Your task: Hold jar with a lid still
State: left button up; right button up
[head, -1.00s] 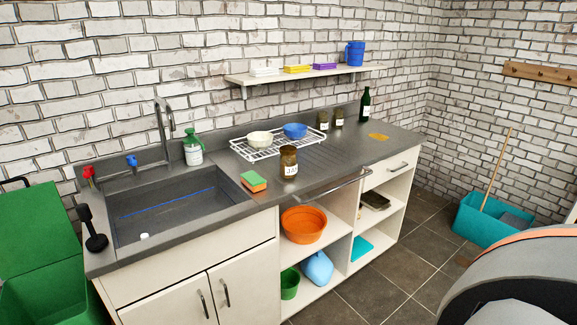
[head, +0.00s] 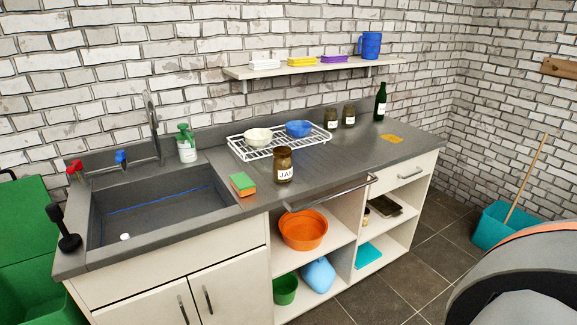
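A brown jar with a lid (head: 283,165) and a white label stands upright on the grey counter (head: 330,168), near its front edge. It is to the right of the sponge and in front of the dish rack. Two similar smaller-looking jars, a left one (head: 331,118) and a right one (head: 349,115), stand at the back of the counter. Nothing touches the front jar. Neither of my grippers shows in the head view. A rounded grey and orange part at the lower right looks like part of my own body.
A green and orange sponge (head: 243,185) lies between the sink (head: 160,205) and the jar. A wire rack (head: 250,152) holds two bowls. A metal rail (head: 335,192) juts from the counter front. A green bottle (head: 380,101) stands far right.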

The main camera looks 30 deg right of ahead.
aim_at(282, 168)
jog(key=l+u, duration=0.15)
jog(key=l, duration=0.85)
jog(key=k+l+u, duration=0.15)
jog(key=l, duration=0.85)
jog(key=i, duration=0.05)
